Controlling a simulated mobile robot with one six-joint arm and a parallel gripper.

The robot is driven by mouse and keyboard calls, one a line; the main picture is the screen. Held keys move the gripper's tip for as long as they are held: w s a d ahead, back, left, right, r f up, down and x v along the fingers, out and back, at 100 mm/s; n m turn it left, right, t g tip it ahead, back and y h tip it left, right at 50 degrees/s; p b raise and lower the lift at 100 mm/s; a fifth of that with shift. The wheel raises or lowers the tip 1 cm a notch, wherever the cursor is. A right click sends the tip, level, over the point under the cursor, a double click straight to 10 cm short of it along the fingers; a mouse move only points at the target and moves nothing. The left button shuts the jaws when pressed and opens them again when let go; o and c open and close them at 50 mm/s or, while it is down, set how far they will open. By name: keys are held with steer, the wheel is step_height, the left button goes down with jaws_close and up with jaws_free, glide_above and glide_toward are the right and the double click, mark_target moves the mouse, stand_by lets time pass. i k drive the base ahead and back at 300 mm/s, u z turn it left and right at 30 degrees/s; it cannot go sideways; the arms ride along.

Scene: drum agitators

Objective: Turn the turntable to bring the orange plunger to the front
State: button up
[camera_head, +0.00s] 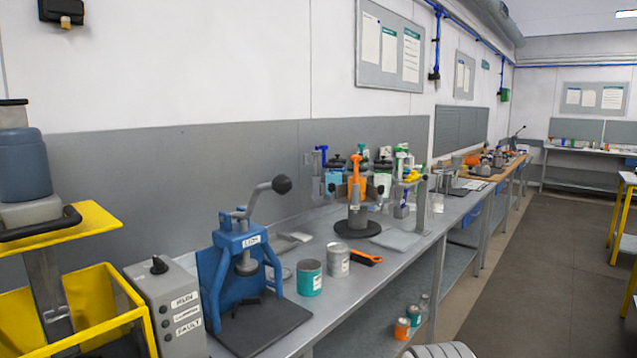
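The turntable stands on the grey workbench near the middle of the view, with a round dark base (357,229) and a grey column. The orange plunger (356,168) is upright on the side of it that faces the camera. A blue plunger (322,158) is to its left and a green one (403,158) to its right, with a yellow part (412,176) close by. Dark-lidded containers behind the orange plunger are partly hidden. My gripper is not in view.
A blue lever press (215,270) stands on the bench (345,283) at front left. A teal can (310,278), a grey can (338,260) and an orange-handled tool (368,257) lie between it and the turntable. A grey control box (175,308) stands left; the right aisle is clear.

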mark_target(396, 194)
steer(key=u, duration=0.1)
steer(key=i, duration=1)
steer(key=z, duration=0.1)
steer(key=k, duration=0.6)
steer(key=z, duration=0.7)
steer(key=i, duration=1.25)
steer(key=z, duration=0.15)
